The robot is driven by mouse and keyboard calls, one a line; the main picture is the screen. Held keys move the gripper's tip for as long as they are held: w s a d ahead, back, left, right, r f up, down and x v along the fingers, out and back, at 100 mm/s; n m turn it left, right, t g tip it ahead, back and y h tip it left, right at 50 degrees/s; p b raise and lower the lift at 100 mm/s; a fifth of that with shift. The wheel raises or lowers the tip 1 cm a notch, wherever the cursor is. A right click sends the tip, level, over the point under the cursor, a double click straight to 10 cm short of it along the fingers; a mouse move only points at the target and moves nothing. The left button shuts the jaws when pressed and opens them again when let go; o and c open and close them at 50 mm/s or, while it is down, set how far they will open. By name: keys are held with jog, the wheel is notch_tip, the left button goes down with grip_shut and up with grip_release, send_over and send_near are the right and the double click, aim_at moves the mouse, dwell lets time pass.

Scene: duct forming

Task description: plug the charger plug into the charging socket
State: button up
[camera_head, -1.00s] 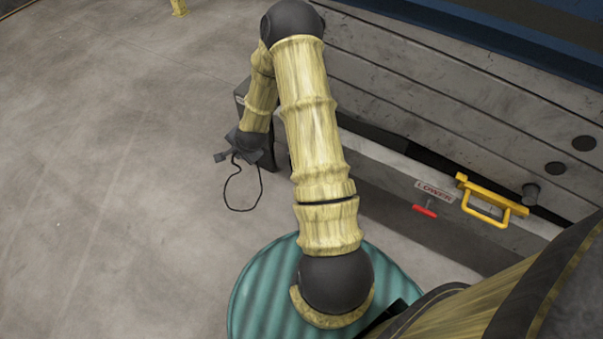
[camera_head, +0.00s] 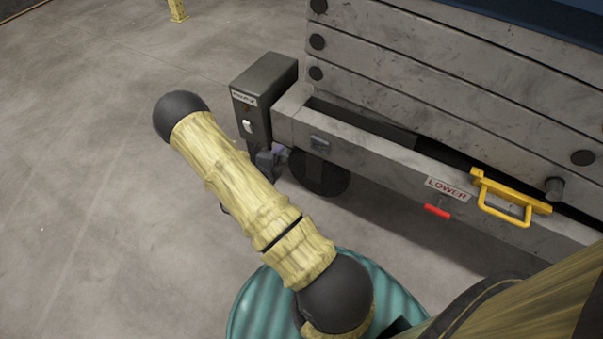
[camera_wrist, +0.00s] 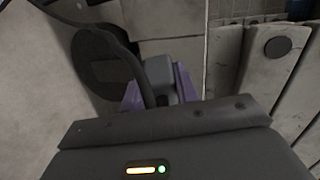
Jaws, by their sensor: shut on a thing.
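My gripper (camera_wrist: 160,88) shows purple fingers in the wrist view, shut on the grey charger plug (camera_wrist: 158,72). A black cable (camera_wrist: 142,75) curves up and to the left of the plug. In the head view my gripper (camera_head: 278,152) is partly hidden behind my arm, just below the grey box and left of the lift's frame; the plug cannot be made out there. A small grey fitting (camera_head: 319,143) on the frame's front may be the charging socket, but I cannot tell for sure. It is to the right of my gripper, apart from it.
A grey box (camera_head: 262,90) with a label and white switch stands at the frame's left end. A dark wheel (camera_head: 325,178) is below the frame. A yellow handle (camera_head: 505,200) and red lever (camera_head: 437,211) are further right. Open floor lies left.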

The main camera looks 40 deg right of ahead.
aim_at(319, 147)
jog(key=s+d+f+m+g+h+b, duration=0.2)
jog(key=s+d+m+g+h+b, duration=0.2)
jog(key=s+m+h+b, duration=0.1)
jog(key=shift+s+d+f+g+b, duration=0.35)
jog(key=shift+s+b, duration=0.2)
jog(key=shift+s, duration=0.2)
jog(key=shift+w+d+b, duration=0.1)
jog(key=shift+w+d, duration=0.25)
jog(key=shift+d, duration=0.5)
jog(key=shift+w+d+b, duration=0.15)
jog(key=shift+w+d, duration=0.25)
jog(key=shift+d, duration=0.5)
jog(key=shift+w+d+b, duration=0.1)
jog(key=shift+w+d, duration=0.25)
jog(key=shift+d, duration=0.5)
jog(key=shift+w+d, duration=0.25)
jog(key=shift+d, duration=0.25)
dwell(0.4)
jog(key=o, duration=1)
jog(key=shift+a, duration=0.15)
